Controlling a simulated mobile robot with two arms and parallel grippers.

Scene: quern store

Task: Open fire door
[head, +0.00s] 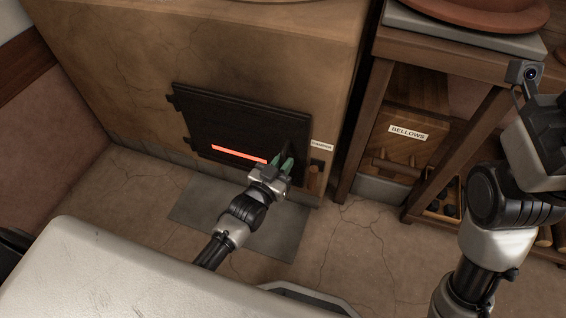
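The fire door (225,118) is a black iron plate with hinges at its left, set in the front of a cracked brown clay oven. It looks closed, and a red glow shows through the slot (238,154) low in it. My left gripper (282,161), with green fingertips, is at the door's lower right part. Its fingers stand a little apart, with a dark upright piece, perhaps the handle, just behind or between them. I cannot tell whether they grip it. My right arm is at the right; its gripper's fingers are out of view.
A grey hearth slab (278,232) lies on the cracked floor below the door. A small label (321,145) is beside the door. At right stands a wooden bench with a box labelled BELLOWS (408,132) beneath. A pale surface fills the lower left.

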